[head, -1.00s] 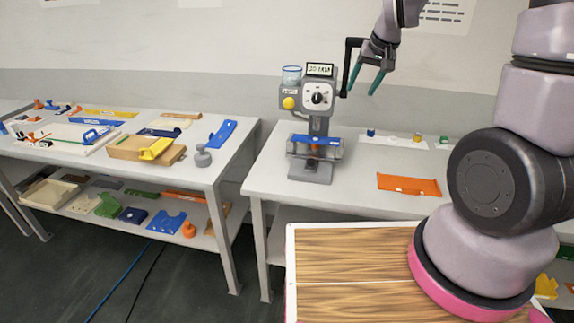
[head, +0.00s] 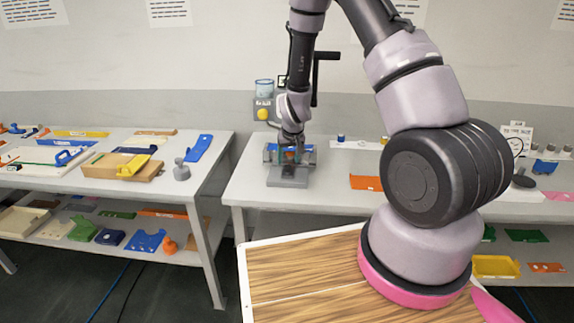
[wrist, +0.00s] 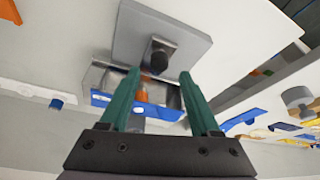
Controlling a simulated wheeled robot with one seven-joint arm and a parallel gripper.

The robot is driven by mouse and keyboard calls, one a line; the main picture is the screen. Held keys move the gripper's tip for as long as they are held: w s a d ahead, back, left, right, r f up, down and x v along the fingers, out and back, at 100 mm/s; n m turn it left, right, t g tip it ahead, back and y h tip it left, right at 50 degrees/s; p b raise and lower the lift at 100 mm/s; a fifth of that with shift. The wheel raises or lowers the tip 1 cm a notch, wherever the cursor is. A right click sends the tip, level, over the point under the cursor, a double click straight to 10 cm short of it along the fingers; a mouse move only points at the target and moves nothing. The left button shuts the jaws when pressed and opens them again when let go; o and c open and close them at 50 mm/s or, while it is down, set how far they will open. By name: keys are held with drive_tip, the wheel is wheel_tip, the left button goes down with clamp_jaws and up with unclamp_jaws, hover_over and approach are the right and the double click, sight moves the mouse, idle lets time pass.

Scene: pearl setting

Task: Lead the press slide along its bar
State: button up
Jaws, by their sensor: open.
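The press (head: 287,181) stands on the right-hand table, its upper part mostly hidden behind my arm in the head view. A grey cross piece with a blue front strip (head: 307,155) sits low on it; I cannot tell for sure which part is the slide. My gripper (wrist: 160,78) is open over the cross piece, one teal finger either side of the orange part. Contact is unclear.
The press's black crank (head: 316,80) sticks up right of my arm. A yellow knob (head: 263,114) shows to the left. An orange plate (head: 366,183) lies to the right. The left table (head: 205,180) holds several coloured parts, with a gap between the tables.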

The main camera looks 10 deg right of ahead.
sight(288, 166)
drive_tip(key=shift+x, duration=1.85)
clamp_jaws()
